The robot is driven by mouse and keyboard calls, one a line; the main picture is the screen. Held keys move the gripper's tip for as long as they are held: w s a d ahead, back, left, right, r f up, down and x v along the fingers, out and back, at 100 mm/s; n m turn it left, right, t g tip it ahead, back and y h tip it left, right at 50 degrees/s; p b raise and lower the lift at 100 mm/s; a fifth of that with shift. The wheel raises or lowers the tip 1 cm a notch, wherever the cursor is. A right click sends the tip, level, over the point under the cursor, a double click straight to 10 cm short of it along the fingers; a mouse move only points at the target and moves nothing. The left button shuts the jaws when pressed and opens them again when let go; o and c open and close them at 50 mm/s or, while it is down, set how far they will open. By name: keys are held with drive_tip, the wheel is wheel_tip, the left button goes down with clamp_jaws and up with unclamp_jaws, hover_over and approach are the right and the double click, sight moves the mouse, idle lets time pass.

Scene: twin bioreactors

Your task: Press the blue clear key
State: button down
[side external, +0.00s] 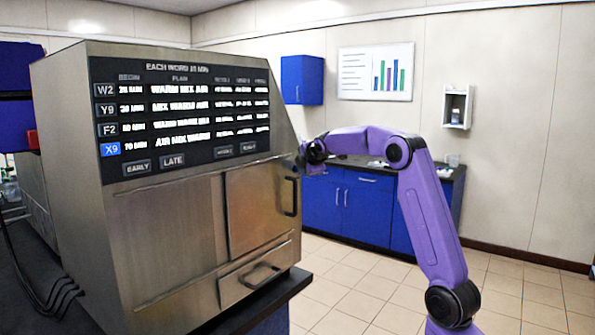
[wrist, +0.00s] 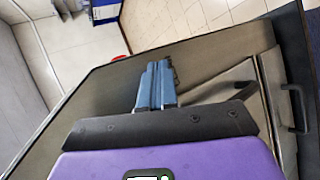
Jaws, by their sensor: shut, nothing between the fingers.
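I cannot make out a blue key marked clear in either view. The steel bioreactor cabinet (side external: 165,240) stands at the left with a black display panel (side external: 210,135) on its upper front. The panel has rows of white text, a blue X9 tile (side external: 110,149) at lower left, and grey EARLY (side external: 137,167) and LATE (side external: 172,160) buttons. My gripper (side external: 302,158) is by the cabinet's right edge, at about the height of the panel's bottom. In the wrist view its blue-grey fingers (wrist: 159,68) are together and empty, with the cabinet behind them.
A door with a dark handle (side external: 291,196) and a drawer with a handle (side external: 262,275) are below the panel. A red object (side external: 32,139) is at the cabinet's left. Blue cupboards (side external: 345,200) stand behind my arm. Tiled floor on the right is open.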

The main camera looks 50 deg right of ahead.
drive_tip(key=shift+s, duration=0.8)
drive_tip(key=shift+s, duration=2.5)
drive_tip(key=shift+a, duration=0.1)
